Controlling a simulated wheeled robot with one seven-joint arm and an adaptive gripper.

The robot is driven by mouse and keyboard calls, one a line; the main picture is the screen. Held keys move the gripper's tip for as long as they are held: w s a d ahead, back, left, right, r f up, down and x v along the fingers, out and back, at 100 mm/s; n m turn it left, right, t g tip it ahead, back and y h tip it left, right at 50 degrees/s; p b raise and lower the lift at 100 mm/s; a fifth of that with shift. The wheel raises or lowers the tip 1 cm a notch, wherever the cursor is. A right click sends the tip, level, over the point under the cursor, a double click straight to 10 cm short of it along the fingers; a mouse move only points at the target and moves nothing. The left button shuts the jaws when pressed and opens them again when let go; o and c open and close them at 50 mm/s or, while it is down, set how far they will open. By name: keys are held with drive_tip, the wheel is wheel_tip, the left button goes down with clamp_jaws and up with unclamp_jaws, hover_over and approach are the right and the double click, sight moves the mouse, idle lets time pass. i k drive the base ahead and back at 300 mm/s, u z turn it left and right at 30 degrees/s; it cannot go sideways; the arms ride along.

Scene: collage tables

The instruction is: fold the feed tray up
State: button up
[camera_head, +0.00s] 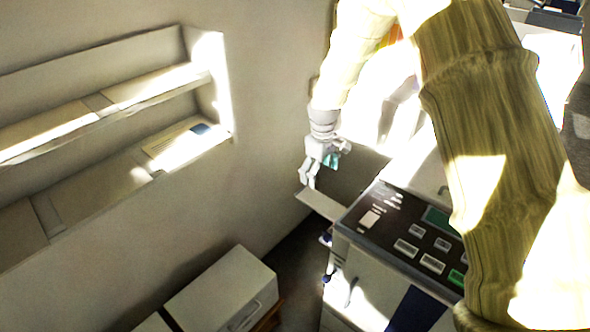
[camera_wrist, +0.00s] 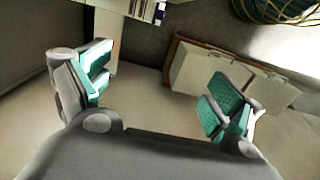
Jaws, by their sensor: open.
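The feed tray (camera_head: 321,204) is a pale flat panel sticking out to the left from the side of the copier (camera_head: 400,235). It looks folded down, close to level. My gripper (camera_head: 321,172) is just above the tray's outer end in the head view, and I cannot tell whether a finger touches it. In the wrist view my gripper (camera_wrist: 160,92) has its two teal-padded fingers wide apart with nothing between them. A pale panel shows at the top left there, and I cannot tell whether it is the tray. My arm hides part of the copier.
The copier has a dark control panel (camera_head: 408,228) with buttons. A wall shelf (camera_head: 100,100) is at the left. A white cabinet with a handle (camera_head: 225,290) stands low by the wall and also shows in the wrist view (camera_wrist: 205,75). A narrow gap separates cabinet and copier.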

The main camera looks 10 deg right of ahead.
sight(331, 209)
drive_tip(key=i, duration=0.85)
